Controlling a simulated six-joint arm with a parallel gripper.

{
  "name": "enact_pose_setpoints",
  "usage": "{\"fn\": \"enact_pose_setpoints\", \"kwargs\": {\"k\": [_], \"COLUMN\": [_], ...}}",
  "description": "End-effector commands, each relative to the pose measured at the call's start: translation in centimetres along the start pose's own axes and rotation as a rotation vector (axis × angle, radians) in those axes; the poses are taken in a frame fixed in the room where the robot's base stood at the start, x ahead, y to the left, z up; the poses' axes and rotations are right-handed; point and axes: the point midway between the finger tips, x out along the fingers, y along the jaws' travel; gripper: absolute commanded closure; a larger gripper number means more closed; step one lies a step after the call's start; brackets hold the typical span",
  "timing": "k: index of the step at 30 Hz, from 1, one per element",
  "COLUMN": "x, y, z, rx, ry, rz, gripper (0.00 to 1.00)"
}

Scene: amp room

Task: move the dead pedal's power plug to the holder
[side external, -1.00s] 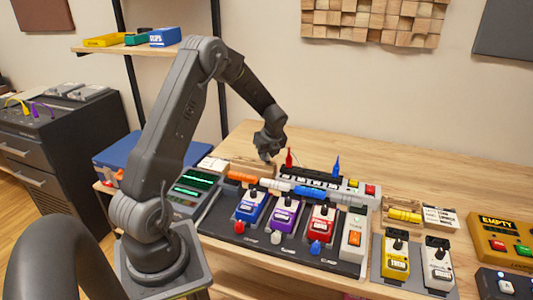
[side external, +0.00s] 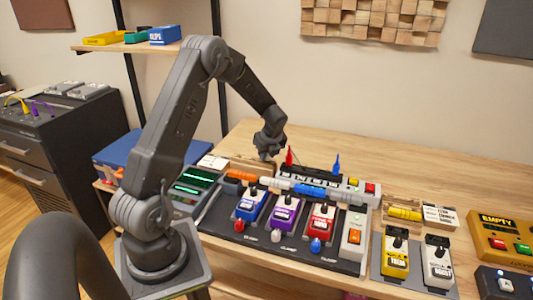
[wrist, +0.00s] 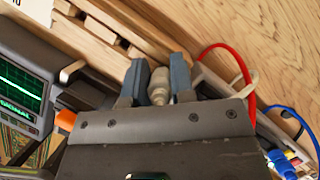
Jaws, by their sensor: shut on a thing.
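My gripper (wrist: 159,77) is shut on a whitish plug (wrist: 159,90), which sits between the two blue-grey fingers in the wrist view. In the side view my gripper (side external: 268,157) is low, just left of the black power strip (side external: 310,174), and the plug is hidden there. A red plug (side external: 290,157) and a blue plug (side external: 336,164) stand upright on the strip. A slotted wooden holder (wrist: 105,32) lies beyond the fingers in the wrist view; it shows partly behind my gripper (side external: 240,168) in the side view. I cannot tell whether the held plug touches it.
Blue (side external: 251,206), purple (side external: 285,213) and red (side external: 321,221) pedals stand on a dark board in front. Orange, white and blue connectors lie behind them. A red cable (wrist: 239,62) curves right of the fingers. The table behind the strip is clear.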

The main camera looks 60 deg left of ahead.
Motion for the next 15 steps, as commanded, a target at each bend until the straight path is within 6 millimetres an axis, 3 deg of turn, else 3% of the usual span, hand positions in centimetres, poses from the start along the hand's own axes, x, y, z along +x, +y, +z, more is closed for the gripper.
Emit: {"fn": "enact_pose_setpoints", "kwargs": {"k": [3, 4, 13, 15], "x": [-0.01, -0.01, -0.01, -0.01], "y": [-0.01, -0.01, 0.0, 0.0], "z": [0.01, 0.01, 0.01, 0.01], "rx": [0.0, 0.0, 0.0, 0.0], "ry": [0.0, 0.0, 0.0, 0.0], "rz": [0.0, 0.0, 0.0, 0.0], "gripper": [1.0, 0.76, 0.48, 0.47]}}
